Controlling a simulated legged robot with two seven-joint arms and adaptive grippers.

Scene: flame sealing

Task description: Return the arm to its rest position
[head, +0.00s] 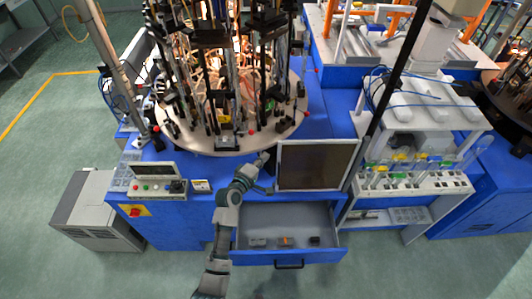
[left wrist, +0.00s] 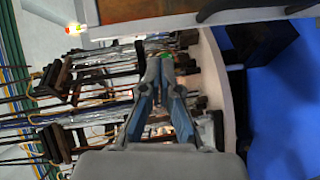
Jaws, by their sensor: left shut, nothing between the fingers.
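My left arm (head: 228,210) rises from the bottom of the head view and passes over the left end of the open drawer. My left gripper (head: 264,158) is at the front edge of the round machine table, just left of the monitor. In the left wrist view its two fingers (left wrist: 167,62) meet at the tips. It is shut and empty, with machine fixtures behind it. Whether it touches the table edge I cannot tell. My right gripper is not in view.
The round table (head: 210,147) carries many upright rods and hoses. A monitor (head: 317,165) stands to its right. The open drawer (head: 287,257) below holds several small parts. A control box (head: 157,187) is at left. Green floor (head: 45,150) is clear at far left.

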